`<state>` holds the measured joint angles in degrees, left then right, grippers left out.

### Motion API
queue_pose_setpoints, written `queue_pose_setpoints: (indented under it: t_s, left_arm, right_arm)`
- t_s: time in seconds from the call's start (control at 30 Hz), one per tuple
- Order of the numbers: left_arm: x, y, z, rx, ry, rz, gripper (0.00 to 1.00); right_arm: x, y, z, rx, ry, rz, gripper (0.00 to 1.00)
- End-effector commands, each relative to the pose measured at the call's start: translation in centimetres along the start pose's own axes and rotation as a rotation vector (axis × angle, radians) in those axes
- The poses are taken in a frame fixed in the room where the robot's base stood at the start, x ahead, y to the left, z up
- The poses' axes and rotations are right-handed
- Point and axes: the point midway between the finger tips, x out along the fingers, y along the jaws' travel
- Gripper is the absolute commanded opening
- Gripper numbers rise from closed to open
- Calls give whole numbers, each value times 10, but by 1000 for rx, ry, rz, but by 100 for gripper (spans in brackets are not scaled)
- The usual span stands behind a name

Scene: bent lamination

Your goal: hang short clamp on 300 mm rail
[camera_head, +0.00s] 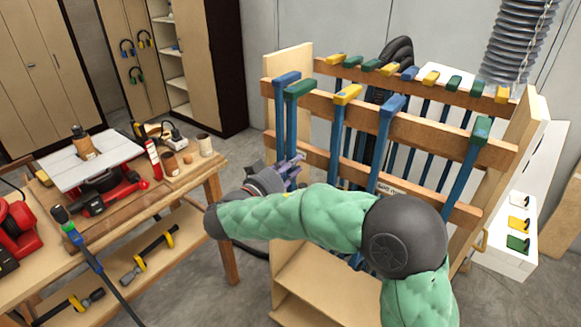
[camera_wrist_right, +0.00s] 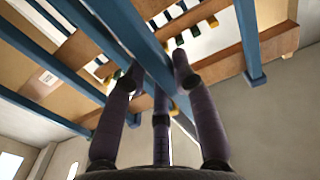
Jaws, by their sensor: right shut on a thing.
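My right gripper (camera_head: 290,170) is in front of the left part of the rack. It is shut on the blue bar of a clamp, and the bar also runs between its fingers in the right wrist view (camera_wrist_right: 158,72). The held clamp appears to be the one with the green head (camera_head: 299,88), upright, head at the height of the front upper rail (camera_head: 362,120). I cannot tell whether the head rests on that rail. A blue-headed clamp (camera_head: 286,78) hangs close beside it. Rail size labels are too small to read. My left gripper is out of view.
More clamps hang on the front rail, with a yellow head (camera_head: 347,94) and a blue head (camera_head: 392,103). A rear rail (camera_head: 385,80) carries several more. A workbench (camera_head: 190,190) with tools stands left. Clamps (camera_head: 150,255) lie on its lower shelf.

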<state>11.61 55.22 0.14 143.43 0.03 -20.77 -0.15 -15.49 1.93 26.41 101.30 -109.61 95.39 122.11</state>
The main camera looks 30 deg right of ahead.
Motion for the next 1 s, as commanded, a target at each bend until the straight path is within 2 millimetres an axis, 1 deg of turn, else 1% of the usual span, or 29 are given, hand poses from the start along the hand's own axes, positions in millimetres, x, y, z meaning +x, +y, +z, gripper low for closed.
queue_pose_setpoints:
  t_s: [0.37, 1.0]
  left_arm:
    - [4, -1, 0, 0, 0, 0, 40]
    - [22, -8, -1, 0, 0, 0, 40]
  right_arm:
    - [5, 0, -1, 5, 2, 2, 0]
    - [31, 0, 0, 4, 2, 2, 0]
